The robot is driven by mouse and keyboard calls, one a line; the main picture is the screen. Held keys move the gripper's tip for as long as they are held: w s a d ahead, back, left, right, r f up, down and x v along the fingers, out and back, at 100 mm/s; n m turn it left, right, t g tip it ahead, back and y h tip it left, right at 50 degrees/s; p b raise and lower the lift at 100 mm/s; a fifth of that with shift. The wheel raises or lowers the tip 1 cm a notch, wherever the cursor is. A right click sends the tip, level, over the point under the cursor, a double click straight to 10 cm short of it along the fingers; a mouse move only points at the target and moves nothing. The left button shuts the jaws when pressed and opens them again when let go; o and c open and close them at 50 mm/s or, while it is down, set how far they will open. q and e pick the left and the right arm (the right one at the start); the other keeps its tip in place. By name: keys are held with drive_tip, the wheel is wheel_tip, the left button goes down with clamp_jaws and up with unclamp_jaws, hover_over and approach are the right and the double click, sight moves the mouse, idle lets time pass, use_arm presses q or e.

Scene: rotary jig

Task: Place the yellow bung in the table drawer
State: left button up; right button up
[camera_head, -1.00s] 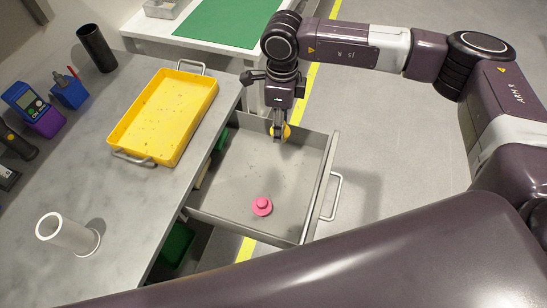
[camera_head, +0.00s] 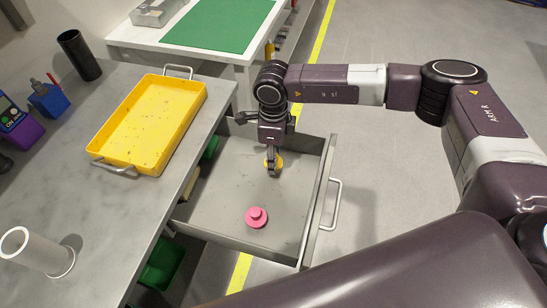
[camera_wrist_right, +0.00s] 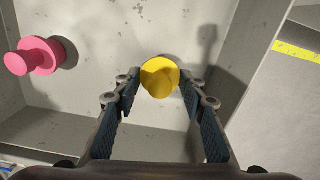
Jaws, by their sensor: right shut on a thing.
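The yellow bung (camera_head: 279,161) is between the fingertips of my right gripper (camera_head: 272,168), which is shut on it. The right wrist view also shows the yellow bung (camera_wrist_right: 160,76) between the two fingers (camera_wrist_right: 160,95). The table drawer (camera_head: 325,190) is pulled open, and the bung is inside its outline, toward the far end. I cannot tell for sure whether the bung touches the drawer floor. A pink bung (camera_head: 256,216) stands on the drawer floor nearer to me; it also shows in the right wrist view (camera_wrist_right: 40,56). My left gripper is not in view.
A yellow tray (camera_head: 115,163) stands on the grey table (camera_head: 95,215), with a white tube (camera_head: 40,252) and a black cylinder (camera_head: 79,55). A green mat (camera_head: 222,24) lies on the table behind. The drawer floor between the two bungs is clear.

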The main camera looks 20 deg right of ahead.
drive_tip(key=shift+f, duration=0.2)
drive_tip(key=o, duration=1.3)
drive_tip(key=shift+r, duration=0.15)
drive_tip(key=shift+r, duration=0.3)
wheel_tip(320, 180, up, 12)
drive_tip(key=shift+f+b, duration=0.2)
drive_tip(key=shift+b, duration=0.4)
